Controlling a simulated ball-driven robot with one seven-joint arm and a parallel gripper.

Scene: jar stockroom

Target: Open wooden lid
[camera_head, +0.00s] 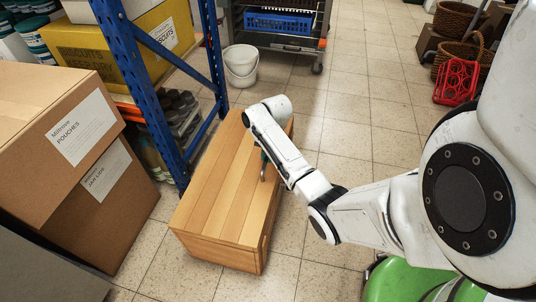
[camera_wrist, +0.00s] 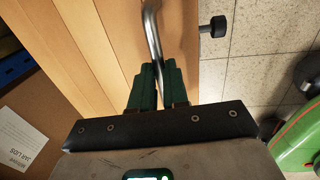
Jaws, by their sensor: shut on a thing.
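A long wooden chest with a plank lid (camera_head: 211,192) stands on the tiled floor in the head view, and the lid lies flat on it. In the wrist view the lid (camera_wrist: 105,40) fills the upper left. A curved metal handle (camera_wrist: 152,35) sits near the lid's right edge. My gripper (camera_wrist: 158,75), with green fingers, is shut around the handle bar. In the head view my gripper (camera_head: 264,165) is mostly hidden behind my arm at the lid's right side. A dark knob (camera_wrist: 214,27) sticks out beyond the lid's edge in the wrist view.
Cardboard boxes (camera_head: 50,130) are stacked left of the chest. A blue shelf upright (camera_head: 165,120) stands close to its left side. A white bucket (camera_head: 240,68) and a rack with a blue crate (camera_head: 278,22) are behind. Baskets and a red bottle carrier (camera_head: 457,82) stand far right. Floor between is clear.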

